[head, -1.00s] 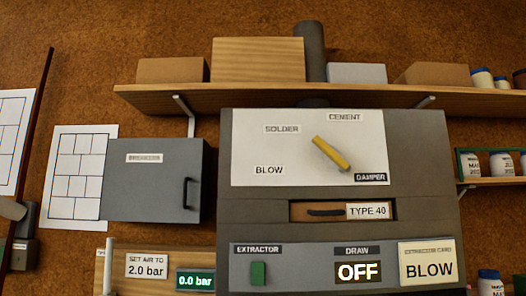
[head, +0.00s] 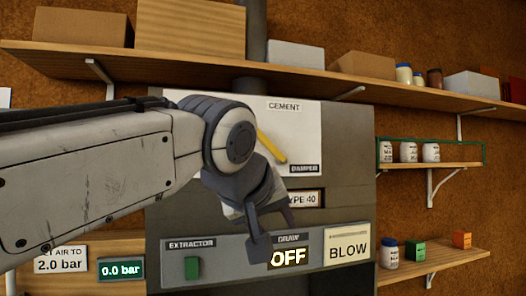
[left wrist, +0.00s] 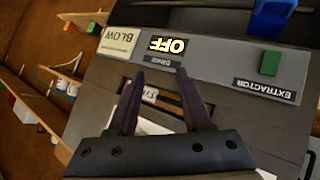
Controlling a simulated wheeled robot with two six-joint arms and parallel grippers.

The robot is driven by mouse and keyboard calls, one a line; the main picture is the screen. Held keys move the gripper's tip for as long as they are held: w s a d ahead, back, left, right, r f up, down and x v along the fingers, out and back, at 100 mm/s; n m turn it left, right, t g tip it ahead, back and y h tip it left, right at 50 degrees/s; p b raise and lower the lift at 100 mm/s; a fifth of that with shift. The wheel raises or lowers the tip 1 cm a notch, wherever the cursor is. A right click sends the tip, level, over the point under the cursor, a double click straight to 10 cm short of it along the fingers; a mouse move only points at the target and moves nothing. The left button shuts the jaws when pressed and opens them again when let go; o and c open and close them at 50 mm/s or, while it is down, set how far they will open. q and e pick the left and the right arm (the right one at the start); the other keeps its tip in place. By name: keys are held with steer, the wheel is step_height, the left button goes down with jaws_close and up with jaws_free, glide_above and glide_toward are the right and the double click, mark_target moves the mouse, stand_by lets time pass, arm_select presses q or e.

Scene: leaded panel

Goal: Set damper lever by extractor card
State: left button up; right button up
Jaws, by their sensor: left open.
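The yellow damper lever (head: 272,147) slants on the white dial plate (head: 305,128) of the grey extractor unit, in the head view. Its lower right end lies near the DAMPER label; my left arm hides part of its upper left. CEMENT is readable, while SOLDER and BLOW on the plate are hidden. The extractor card (head: 348,246) reads BLOW; it also shows upside down in the left wrist view (left wrist: 118,42). My left gripper (head: 274,230) is open and empty in front of the unit, below the lever, by the TYPE 40 slot and DRAW display. The lever is not visible in the left wrist view.
The green extractor switch (head: 192,268) and the DRAW display (head: 289,258), reading OFF, sit on the lower panel. A wooden shelf (head: 350,86) with boxes runs above the unit. Shelves with jars (head: 408,152) stand right. An air display (head: 121,270) reads 0.0 bar.

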mark_target(266, 142)
arm_select(q)
steer(key=a+r+n+t+p, duration=0.1)
steer(key=a+r+n+t, duration=0.1)
steer(key=r, duration=0.7)
steer(key=a+r+n+t+p, duration=0.1)
steer(key=a+r+n+t, duration=0.1)
steer(key=r, duration=0.6)
steer(key=p+x, duration=0.1)
steer(key=x, duration=0.2)
steer(key=p+x, duration=0.1)
steer(key=x, duration=0.2)
steer(key=p+x, duration=0.1)
steer(key=x, duration=0.3)
steer(key=shift+a+r+p, duration=0.15)
steer(key=shift+r+p, duration=0.15)
steer(key=shift+p, duration=0.1)
steer(key=shift+w+f, duration=0.2)
steer(key=shift+w, duration=0.15)
arm_select(e)
step_height(266, 142, up, 7)
arm_select(q)
jaws_close()
